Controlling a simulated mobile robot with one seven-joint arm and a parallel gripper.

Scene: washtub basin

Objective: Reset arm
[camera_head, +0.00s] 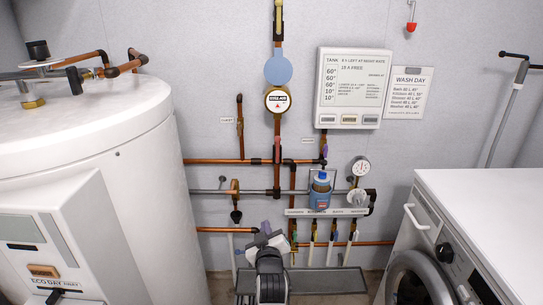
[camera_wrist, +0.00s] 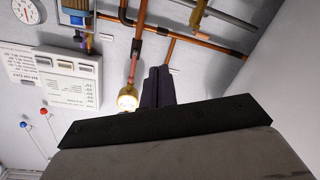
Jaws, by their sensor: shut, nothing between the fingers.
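My arm reaches up from the bottom centre of the head view, with my gripper (camera_head: 266,238) in front of the lower pipework. It looks small there, and its fingertips are hard to make out against the pipes. In the wrist view the two dark fingers of my gripper (camera_wrist: 158,72) lie side by side, shut with nothing between them. They point toward the wall with the pipes and touch nothing that I can see.
A white tank (camera_head: 95,175) stands on the left and a white washing machine (camera_head: 490,220) on the right.

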